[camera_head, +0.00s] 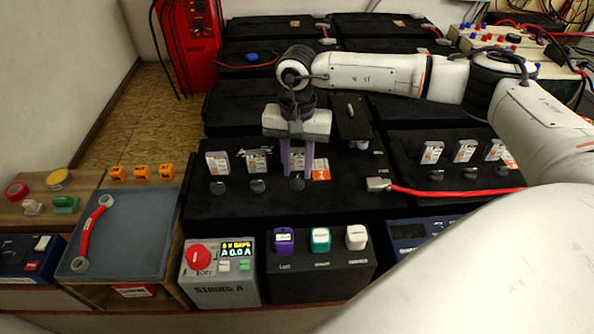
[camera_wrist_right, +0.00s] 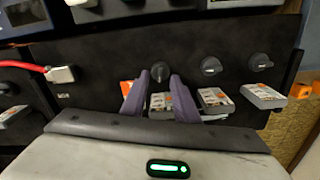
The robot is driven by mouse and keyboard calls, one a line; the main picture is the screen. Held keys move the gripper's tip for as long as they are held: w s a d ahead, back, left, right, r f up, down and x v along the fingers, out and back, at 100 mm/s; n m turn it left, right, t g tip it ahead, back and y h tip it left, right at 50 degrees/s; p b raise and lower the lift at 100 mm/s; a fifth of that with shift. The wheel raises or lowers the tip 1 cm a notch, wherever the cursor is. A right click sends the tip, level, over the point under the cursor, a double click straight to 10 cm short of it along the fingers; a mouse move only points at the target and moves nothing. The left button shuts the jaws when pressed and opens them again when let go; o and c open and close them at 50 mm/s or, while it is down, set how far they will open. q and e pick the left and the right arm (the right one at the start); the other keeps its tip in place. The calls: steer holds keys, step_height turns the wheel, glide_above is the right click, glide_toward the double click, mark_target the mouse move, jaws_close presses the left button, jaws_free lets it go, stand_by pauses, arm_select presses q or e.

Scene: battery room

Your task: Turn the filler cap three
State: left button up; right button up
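On the middle black battery (camera_head: 340,200) are three dark round filler caps in a row: a left one (camera_head: 217,187), a middle one (camera_head: 257,186) and a right one (camera_head: 297,184). White-and-orange label blocks stand behind them. My right gripper (camera_head: 297,174) points down over the right cap, its two purple fingers apart. In the right wrist view, that cap (camera_wrist_right: 160,72) lies just past the fingertips (camera_wrist_right: 162,82), in line with the gap between them. Whether the fingers touch it I cannot tell. The label block behind it is partly hidden. My left gripper is not in view.
A red cable with a grey lug (camera_head: 378,184) lies right of the caps. A battery with more caps (camera_head: 470,145) stands further right. In front are a grey control box (camera_head: 220,285) and a box with coloured switches (camera_head: 320,270). A red wrench (camera_head: 90,232) lies on a tray at left.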

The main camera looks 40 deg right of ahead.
mark_target(297, 182)
steer(key=shift+f, duration=1.2)
jaws_close()
